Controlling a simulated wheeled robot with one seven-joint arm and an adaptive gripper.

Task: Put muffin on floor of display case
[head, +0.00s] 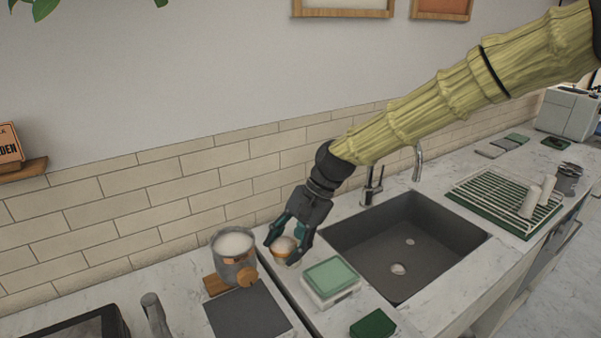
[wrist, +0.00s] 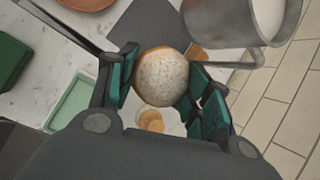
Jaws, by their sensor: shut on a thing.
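The muffin (head: 284,246), with a pale speckled top and a tan-orange side, is between the fingers of my gripper (head: 281,252). In the wrist view the muffin's round top (wrist: 162,77) fills the space between the two green-padded fingers (wrist: 164,80), which are shut on it. The gripper points down above the counter left of the sink. I cannot tell the exact gap between muffin and counter. I do not see a display case in either view.
A metal pitcher of white liquid (head: 233,262) stands close left, beside a dark mat (head: 247,312). A pale green-topped box (head: 331,281) and a dark green block (head: 373,324) lie to the right. The sink (head: 405,250) and a green drying rack (head: 500,203) are farther right.

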